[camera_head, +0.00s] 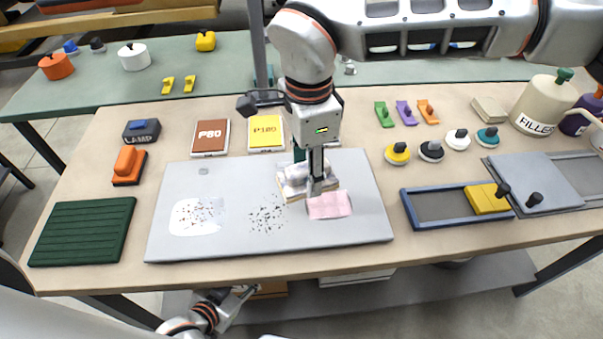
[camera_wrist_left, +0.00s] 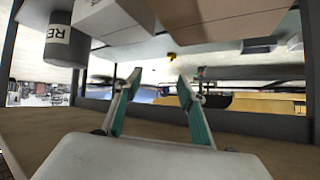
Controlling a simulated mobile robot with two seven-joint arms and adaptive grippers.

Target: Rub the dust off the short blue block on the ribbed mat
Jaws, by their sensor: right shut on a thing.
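The ribbed mat (camera_head: 83,230) is dark green and lies bare at the left front of the table; no block shows on it. I cannot make out a short blue block for certain. My right gripper (camera_head: 316,188) points down over the grey board and is shut on a pale, crumpled cloth-like thing (camera_head: 294,184), partly hidden by its fingers. A flat pink piece (camera_head: 329,206) lies against it on the front side; I cannot tell whether they are joined. My left gripper (camera_wrist_left: 158,88) is open and empty in the left wrist view, low by the table's front edge in the head view.
The grey board (camera_head: 240,245) bears a white patch with reddish specks (camera_head: 197,215) and black specks (camera_head: 266,218). A blue-framed tray (camera_head: 440,208) lies right.

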